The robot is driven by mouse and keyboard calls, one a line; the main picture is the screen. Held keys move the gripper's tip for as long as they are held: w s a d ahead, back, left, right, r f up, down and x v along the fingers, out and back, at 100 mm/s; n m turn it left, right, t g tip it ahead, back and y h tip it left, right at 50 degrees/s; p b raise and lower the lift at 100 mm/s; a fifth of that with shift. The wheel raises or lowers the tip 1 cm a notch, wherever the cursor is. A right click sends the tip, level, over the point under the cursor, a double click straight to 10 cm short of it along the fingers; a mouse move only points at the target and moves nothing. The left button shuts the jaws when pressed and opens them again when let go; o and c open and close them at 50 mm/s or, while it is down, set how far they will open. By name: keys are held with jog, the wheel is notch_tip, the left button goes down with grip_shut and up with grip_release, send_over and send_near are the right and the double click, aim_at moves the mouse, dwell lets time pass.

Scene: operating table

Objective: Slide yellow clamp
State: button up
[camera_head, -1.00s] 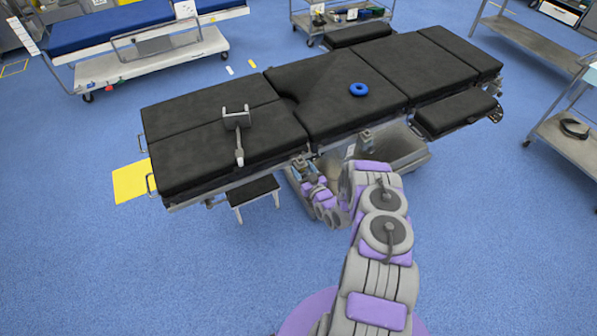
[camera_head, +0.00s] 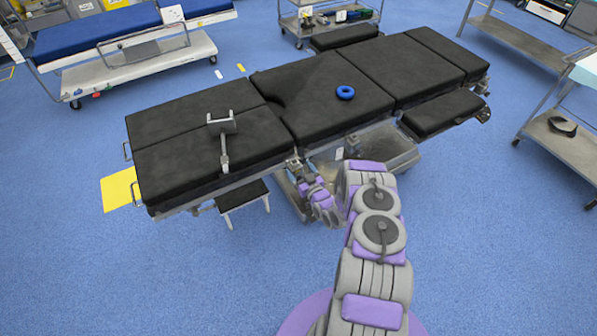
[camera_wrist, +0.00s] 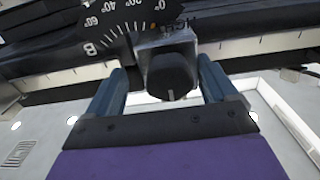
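In the wrist view, a clamp with a black round knob (camera_wrist: 171,76) sits on the rail of the operating table, below a black angle scale. A small orange mark shows near the scale, but I see no clearly yellow clamp body. My gripper (camera_wrist: 160,82) has its two blue-grey fingers apart, one on each side of the knob. I cannot tell whether they touch it. In the head view, my gripper (camera_head: 296,168) is small, at the near side edge of the black operating table (camera_head: 330,90), and its fingers are hard to make out.
A step stool (camera_head: 243,197) stands near the table's left end. A yellow sheet (camera_head: 119,188) shows beyond it. Metal carts stand at the right. The floor in front is clear.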

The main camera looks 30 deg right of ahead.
jog(key=shift+a+r, duration=0.1)
jog(key=shift+a, duration=0.3)
jog(key=shift+s+d, duration=0.15)
jog(key=shift+s, duration=0.35)
jog(key=s+p, duration=0.3)
jog(key=s, duration=1.3)
jog(key=shift+s+d, duration=0.2)
jog(key=shift+w, duration=0.1)
